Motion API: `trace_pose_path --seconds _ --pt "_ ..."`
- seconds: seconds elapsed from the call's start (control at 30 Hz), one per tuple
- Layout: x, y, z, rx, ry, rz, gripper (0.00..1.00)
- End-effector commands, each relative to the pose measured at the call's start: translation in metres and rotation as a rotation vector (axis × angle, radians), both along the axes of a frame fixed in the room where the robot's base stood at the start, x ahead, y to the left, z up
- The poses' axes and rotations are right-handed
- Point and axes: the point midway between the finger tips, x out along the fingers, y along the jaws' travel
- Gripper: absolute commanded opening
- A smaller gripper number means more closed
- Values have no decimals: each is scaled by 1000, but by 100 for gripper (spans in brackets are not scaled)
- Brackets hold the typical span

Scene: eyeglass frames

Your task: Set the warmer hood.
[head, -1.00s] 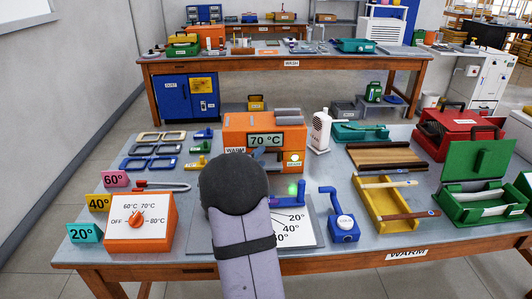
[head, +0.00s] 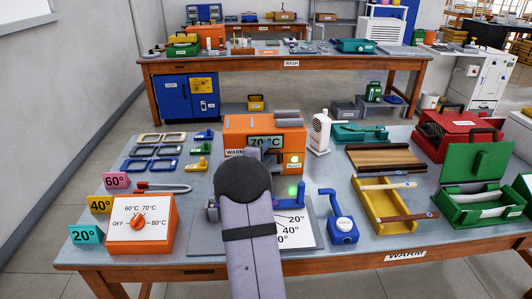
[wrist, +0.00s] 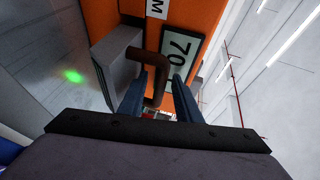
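The orange warmer (head: 237,131) with its 70 °C display stands at the middle of the table; the display (wrist: 180,62) also shows in the wrist view. A grey block with a brown handle (wrist: 157,78), apparently the hood (wrist: 112,62), is beside the warmer's orange front in the wrist view. In the head view my wrist hides much of that area. My gripper (wrist: 160,98) is at the handle. Its two bluish fingers stand apart with the handle between them. A gap shows between handle and right finger; contact with the left finger cannot be told.
A white dial plate (head: 291,232) and a blue lever unit (head: 342,229) are close right of my arm. An orange dial box (head: 141,224) stands left. A white bottle-shaped device (head: 320,132), a yellow tray (head: 386,207) and a green box (head: 480,180) are to the right.

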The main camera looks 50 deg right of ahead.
Motion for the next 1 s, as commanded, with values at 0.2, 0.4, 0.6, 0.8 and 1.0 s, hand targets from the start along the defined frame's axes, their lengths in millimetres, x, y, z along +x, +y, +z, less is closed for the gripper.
trace_pose_path --seconds 0.2,0.4,0.6,0.8,1.0 --pt "0 0 0 0 0 0 21" --pt "0 0 0 0 0 0 0" --pt "-4 5 -1 1 0 1 0" --pt "-24 26 -3 0 1 2 0" --pt "-47 49 -1 -1 -1 2 0"
